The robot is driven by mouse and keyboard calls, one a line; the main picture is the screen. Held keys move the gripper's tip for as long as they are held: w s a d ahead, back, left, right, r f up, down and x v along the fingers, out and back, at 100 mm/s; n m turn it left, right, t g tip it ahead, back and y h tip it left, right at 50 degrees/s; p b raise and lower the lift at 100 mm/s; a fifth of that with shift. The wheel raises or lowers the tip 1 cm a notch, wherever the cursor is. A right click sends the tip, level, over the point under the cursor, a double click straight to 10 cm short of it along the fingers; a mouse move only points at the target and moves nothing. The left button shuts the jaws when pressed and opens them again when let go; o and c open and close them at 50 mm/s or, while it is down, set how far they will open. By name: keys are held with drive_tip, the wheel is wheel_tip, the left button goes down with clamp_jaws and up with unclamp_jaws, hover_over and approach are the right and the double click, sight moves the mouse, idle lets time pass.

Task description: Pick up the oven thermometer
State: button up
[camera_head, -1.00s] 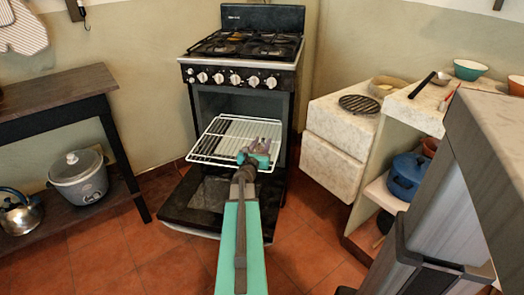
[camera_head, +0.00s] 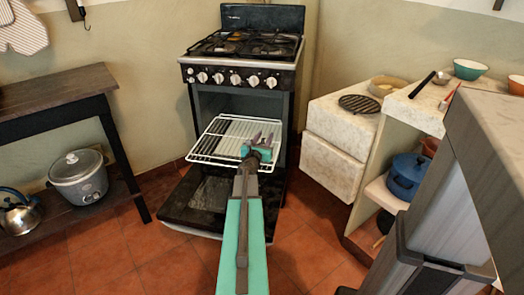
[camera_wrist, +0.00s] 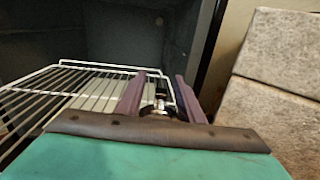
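My gripper (camera_head: 263,138) is over the right part of the white wire oven rack (camera_head: 215,153), which is pulled out of the open oven. In the wrist view my gripper (camera_wrist: 158,85) has its two purple fingers spread apart. A small silver-and-black thing (camera_wrist: 160,104) shows between the fingers, apart from both as far as I can see. It may be the oven thermometer, but its lower part is hidden by my gripper and I cannot make out a dial. No thermometer can be made out in the head view.
The black oven door (camera_head: 205,200) hangs open below the rack. The stove body (camera_head: 245,70) rises behind. A stone-topped counter (camera_head: 340,130) stands close on the right. A dark side table (camera_head: 60,95) with a cooker (camera_head: 78,180) below is on the left.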

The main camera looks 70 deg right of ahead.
drive_tip(key=shift+d, duration=0.3)
idle(0.4)
clamp_jaws()
